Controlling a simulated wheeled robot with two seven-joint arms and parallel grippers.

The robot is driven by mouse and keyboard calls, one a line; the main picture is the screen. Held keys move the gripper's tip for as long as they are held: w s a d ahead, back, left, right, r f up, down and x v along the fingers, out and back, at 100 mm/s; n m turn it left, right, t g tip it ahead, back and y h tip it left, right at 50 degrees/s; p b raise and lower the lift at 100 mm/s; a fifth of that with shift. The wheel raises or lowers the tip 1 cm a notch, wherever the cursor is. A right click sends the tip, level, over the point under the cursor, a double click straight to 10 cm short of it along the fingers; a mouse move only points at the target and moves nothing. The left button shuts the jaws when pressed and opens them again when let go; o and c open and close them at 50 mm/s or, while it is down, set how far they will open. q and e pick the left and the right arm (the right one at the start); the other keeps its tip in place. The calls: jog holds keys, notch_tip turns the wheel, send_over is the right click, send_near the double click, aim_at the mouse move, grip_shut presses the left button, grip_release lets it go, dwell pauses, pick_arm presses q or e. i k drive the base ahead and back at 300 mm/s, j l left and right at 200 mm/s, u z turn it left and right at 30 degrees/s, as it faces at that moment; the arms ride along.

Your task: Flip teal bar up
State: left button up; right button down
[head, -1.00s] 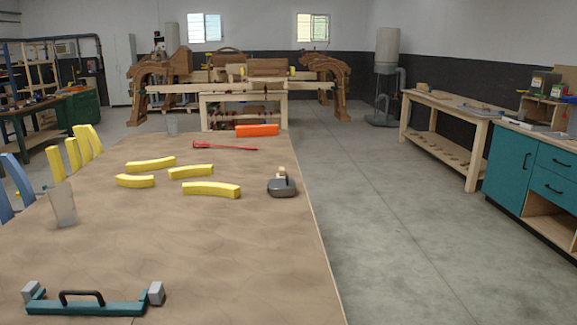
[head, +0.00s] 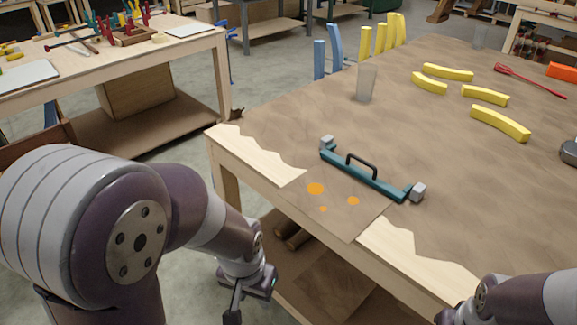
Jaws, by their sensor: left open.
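The teal bar (head: 365,180) lies along the near part of the work table, with a black handle (head: 361,166) on its far long side. A grey block sits at each end: one at the left end (head: 327,142) and one at the right end (head: 417,191). My left gripper (head: 240,303) hangs low beyond the table's near left edge, open and apart from the bar. My right arm shows at the bottom right corner; its gripper is out of the picture.
The table (head: 290,125) has a torn brown cover with orange spots near its front edge. Several yellow curved pieces (head: 500,123), a clear cup (head: 366,82), a red tool (head: 530,80) and an orange block (head: 562,71) stand farther back. Another bench (head: 120,70) is at the left.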

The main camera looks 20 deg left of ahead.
aim_at(395, 194)
jog(key=i+j+z, duration=0.3)
jog(key=i+j, duration=0.5)
jog(key=j, duration=0.15)
